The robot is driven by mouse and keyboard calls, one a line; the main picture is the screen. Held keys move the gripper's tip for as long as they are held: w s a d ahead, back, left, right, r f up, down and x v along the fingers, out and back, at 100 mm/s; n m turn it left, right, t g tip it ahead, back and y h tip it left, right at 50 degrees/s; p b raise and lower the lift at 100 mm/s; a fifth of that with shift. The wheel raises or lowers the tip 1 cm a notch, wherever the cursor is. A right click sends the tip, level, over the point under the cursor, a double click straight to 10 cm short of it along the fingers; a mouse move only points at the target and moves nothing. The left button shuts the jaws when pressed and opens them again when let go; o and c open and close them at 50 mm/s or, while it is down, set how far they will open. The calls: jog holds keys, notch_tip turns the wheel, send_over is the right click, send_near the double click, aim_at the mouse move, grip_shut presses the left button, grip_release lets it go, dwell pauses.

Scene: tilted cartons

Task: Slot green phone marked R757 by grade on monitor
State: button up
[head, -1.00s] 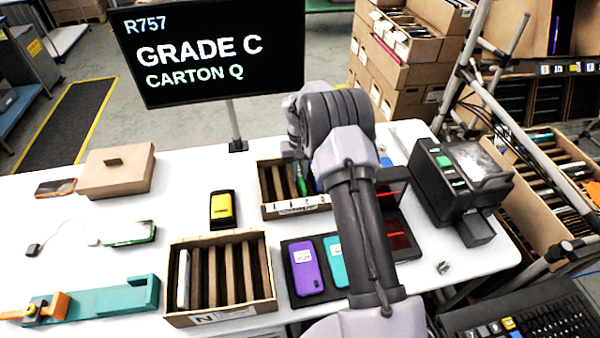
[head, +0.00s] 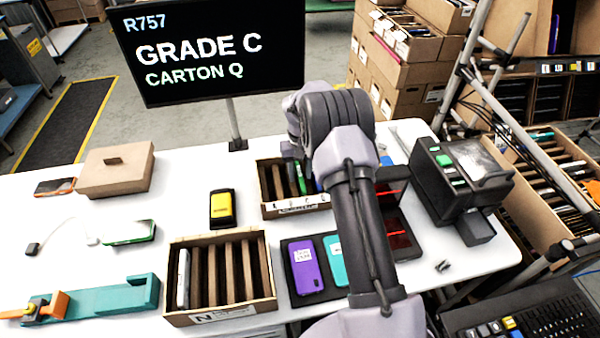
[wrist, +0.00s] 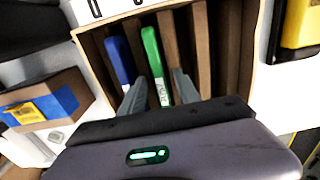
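The green phone (wrist: 154,62) stands on edge in the back carton (wrist: 255,40), in the slot beside a blue phone (wrist: 119,60). In the head view the green phone (head: 301,180) shows partly beside my arm. My gripper (wrist: 160,80) is over the carton, its two fingers apart on either side of the green phone, with small gaps visible. The phone's lower part is hidden in the slot. The monitor (head: 205,50) reads R757, GRADE C, CARTON Q. The carton's front label is too small to read surely.
A second carton (head: 270,296) marked N stands in front with a pale phone inside. A dark tray with a purple phone (head: 306,268) and a teal phone (head: 335,262) lies beside it. A yellow-black device (head: 222,208) and a black machine (head: 460,180) flank the back carton.

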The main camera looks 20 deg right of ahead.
jog(key=shift+r, duration=0.1)
notch_tip(320, 180, up, 17)
jog(key=p, duration=0.4)
jog(key=shift+r, duration=0.15)
notch_tip(320, 180, up, 7)
jog(key=p, duration=0.6)
jog(key=shift+p, duration=0.4)
